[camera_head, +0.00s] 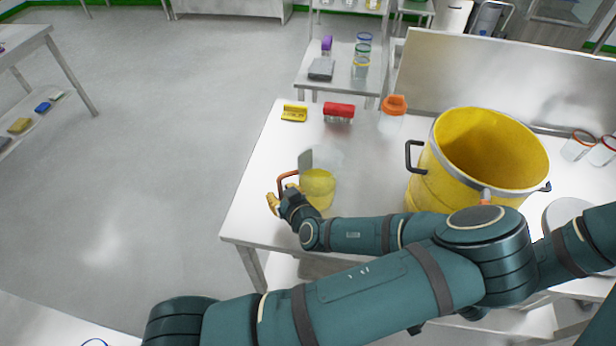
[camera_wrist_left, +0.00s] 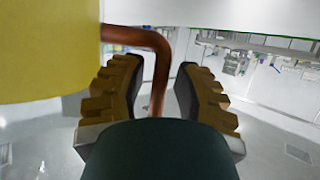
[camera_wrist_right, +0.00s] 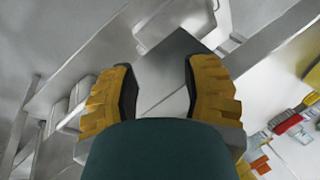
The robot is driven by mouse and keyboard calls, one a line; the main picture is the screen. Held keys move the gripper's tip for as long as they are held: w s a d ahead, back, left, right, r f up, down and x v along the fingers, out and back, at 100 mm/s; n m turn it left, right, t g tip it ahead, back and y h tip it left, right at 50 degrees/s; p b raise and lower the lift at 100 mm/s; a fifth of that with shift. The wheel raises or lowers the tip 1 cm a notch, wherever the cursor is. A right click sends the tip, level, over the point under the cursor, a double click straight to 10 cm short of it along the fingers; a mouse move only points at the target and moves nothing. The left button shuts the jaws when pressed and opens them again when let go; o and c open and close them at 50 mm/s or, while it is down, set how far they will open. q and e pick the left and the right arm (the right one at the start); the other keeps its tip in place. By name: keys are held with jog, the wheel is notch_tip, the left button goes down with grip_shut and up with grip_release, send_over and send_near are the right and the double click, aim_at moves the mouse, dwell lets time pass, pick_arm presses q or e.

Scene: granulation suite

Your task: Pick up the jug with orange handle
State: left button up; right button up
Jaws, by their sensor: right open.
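The jug (camera_head: 318,186) stands on the white table near its left edge. It is clear with yellow contents, and its orange handle (camera_head: 287,177) points left. My left gripper (camera_head: 280,199) is at the handle. In the left wrist view, the handle (camera_wrist_left: 158,62) passes between the open fingers of my left gripper (camera_wrist_left: 158,92), with gaps beside the pads. The jug's yellow body (camera_wrist_left: 48,50) fills the upper left there. My right gripper (camera_wrist_right: 160,92) is open and empty in the right wrist view; I cannot make it out in the head view.
A large yellow pot (camera_head: 440,165) stands right of the jug on the table (camera_head: 255,190). An orange-lidded bottle (camera_head: 393,115), a red object (camera_head: 339,110) and a yellow object (camera_head: 294,114) stand behind. A small stand (camera_head: 345,77) holds jars.

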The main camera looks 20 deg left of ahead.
pick_arm(q)
jog(key=shift+w+a+f, duration=0.2)
jog(key=shift+w+a, duration=0.05)
jog(key=shift+a, duration=0.1)
jog(key=shift+s+d+r, duration=0.1)
pick_arm(e)
jog(key=shift+w+a+f, duration=0.1)
jog(key=shift+w+a, duration=0.15)
jog(key=shift+a, duration=0.05)
pick_arm(q)
jog(key=shift+c, duration=1)
grip_shut()
jog(key=shift+r, duration=0.1)
